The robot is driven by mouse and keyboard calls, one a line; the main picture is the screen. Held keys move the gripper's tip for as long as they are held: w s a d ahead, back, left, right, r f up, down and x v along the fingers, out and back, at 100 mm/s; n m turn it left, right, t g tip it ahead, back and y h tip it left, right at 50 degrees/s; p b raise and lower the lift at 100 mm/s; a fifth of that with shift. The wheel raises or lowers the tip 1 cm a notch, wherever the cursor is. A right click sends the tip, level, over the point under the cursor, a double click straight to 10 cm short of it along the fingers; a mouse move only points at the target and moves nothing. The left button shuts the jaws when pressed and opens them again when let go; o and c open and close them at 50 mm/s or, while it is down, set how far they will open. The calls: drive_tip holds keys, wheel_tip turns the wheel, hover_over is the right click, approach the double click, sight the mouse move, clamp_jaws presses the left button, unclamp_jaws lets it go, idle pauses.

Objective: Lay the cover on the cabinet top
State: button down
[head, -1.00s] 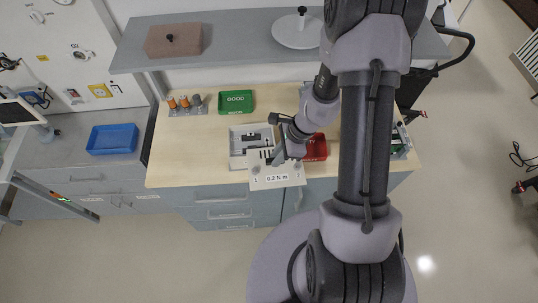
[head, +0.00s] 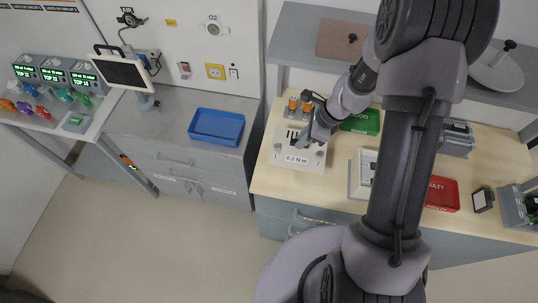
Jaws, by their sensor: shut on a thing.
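The cover (head: 299,158) is a pale plate marked "1", "0.2 N m" and "2", with a round knob at each end of its front edge and dark slots behind. My gripper (head: 304,138) is shut on it from above; the fingertips are partly hidden by the wrist. The cover appears over the left end of the wooden bench; I cannot tell its height. The grey cabinet top (head: 150,120) is to the left, with a blue tray (head: 217,138) on its right part and bare surface left of the tray.
A screen on a stand (head: 122,74) stands at the cabinet's back left. Orange-topped cylinders (head: 293,103) stand behind the cover. A green tray (head: 362,122), a pale open box (head: 363,170) and a red tray (head: 441,193) are on the bench (head: 275,186). A grey shelf (head: 290,40) overhangs its back.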

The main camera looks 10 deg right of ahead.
sight(300, 156)
drive_tip(key=f+b, duration=0.1)
drive_tip(key=f, duration=0.2)
drive_tip(key=f+b, duration=0.1)
drive_tip(key=f, duration=0.2)
drive_tip(key=f+b, duration=0.1)
drive_tip(key=f, duration=0.2)
drive_tip(key=shift+s+d+f, duration=0.1)
drive_tip(key=shift+d+f, duration=0.15)
drive_tip(key=shift+f, duration=0.15)
drive_tip(key=shift+f, duration=0.1)
drive_tip(key=c, duration=1.4)
unclamp_jaws()
